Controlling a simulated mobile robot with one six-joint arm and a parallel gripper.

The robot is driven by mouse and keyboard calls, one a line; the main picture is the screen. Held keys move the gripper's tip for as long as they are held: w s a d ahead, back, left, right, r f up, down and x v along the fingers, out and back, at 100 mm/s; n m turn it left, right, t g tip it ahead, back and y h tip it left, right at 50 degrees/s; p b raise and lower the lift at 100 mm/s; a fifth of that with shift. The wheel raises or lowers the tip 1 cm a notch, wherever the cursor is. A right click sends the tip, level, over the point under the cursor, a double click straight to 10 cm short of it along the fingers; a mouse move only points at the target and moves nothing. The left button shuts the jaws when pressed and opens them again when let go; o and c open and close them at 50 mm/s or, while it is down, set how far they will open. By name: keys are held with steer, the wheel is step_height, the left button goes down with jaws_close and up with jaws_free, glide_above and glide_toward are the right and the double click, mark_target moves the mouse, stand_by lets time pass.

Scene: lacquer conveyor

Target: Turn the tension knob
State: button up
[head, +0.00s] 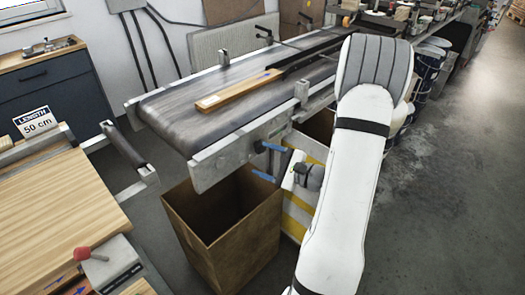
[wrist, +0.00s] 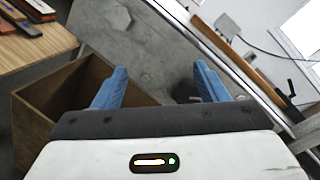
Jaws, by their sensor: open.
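My gripper (head: 268,161) has two blue fingers and is open beside the near end of the conveyor, at its side rail. It also shows in the wrist view (wrist: 160,78), with a gap between the fingers. A dark round part, which looks like the tension knob (wrist: 184,90), is partly visible in the wrist view, close to the right finger and partly behind it. In the head view a small dark spot at the rail, likely the same knob (head: 259,146), sits at the upper finger's tip. I cannot tell whether a finger touches it.
The conveyor belt (head: 180,110) carries a wooden strip (head: 238,90). An open brown bin (head: 225,240) stands on the floor below the gripper. A wooden table (head: 50,210) is at the left. Floor at the right (head: 460,200) is clear.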

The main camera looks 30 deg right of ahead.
mark_target(263, 148)
steer(key=d+f+m+t+h, duration=0.2)
steer(key=d+f+m+h, duration=0.1)
steer(key=d, duration=0.3)
steer(key=x, duration=0.8)
steer(key=shift+r, duration=0.15)
steer(key=shift+c, duration=0.5)
steer(key=c, duration=0.9)
